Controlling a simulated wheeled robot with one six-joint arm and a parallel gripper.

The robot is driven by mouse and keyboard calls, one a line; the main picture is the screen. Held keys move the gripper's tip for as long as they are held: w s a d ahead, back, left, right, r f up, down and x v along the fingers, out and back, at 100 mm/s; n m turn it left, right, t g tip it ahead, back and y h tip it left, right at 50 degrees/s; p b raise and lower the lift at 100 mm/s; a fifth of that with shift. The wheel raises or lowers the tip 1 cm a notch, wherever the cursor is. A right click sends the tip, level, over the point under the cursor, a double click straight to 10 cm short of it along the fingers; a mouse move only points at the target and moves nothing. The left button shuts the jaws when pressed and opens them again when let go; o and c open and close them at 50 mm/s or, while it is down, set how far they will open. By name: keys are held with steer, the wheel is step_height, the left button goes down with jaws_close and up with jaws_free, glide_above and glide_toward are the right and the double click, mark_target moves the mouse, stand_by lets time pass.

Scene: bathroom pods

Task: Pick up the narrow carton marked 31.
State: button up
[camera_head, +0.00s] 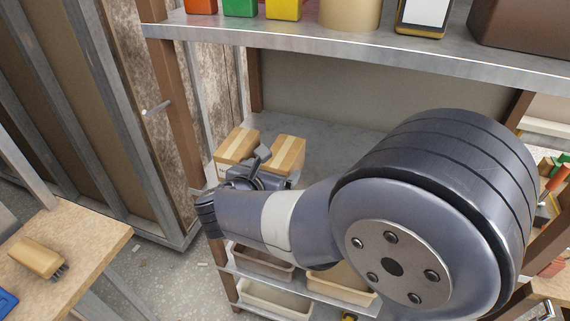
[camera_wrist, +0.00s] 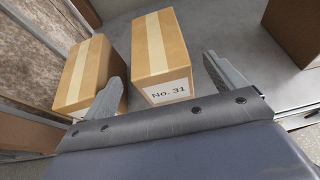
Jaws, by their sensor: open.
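The narrow carton marked "No. 31" (camera_wrist: 160,55) is tan with a pale tape strip and a white label facing me. In the wrist view it stands between my gripper's two fingers, slightly beyond the tips. In the head view it is the right one of two cartons (camera_head: 285,153) on the metal shelf. A second taped carton (camera_wrist: 85,72) stands close on its left and also shows in the head view (camera_head: 237,147). My gripper (camera_wrist: 168,85) is open and empty, with its left finger overlapping the second carton in view. It also shows in the head view (camera_head: 263,165).
The metal shelf (camera_head: 345,142) has free room to the right of the cartons. A brown box (camera_wrist: 295,30) stands farther right. An upper shelf (camera_head: 350,50) with several items overhangs, and a brown post (camera_head: 183,120) rises at the left. Bins (camera_head: 263,262) sit below.

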steer(key=x, duration=0.6)
steer(key=shift+w+f, duration=0.2)
steer(key=shift+f, duration=0.1)
steer(key=c, duration=1.4)
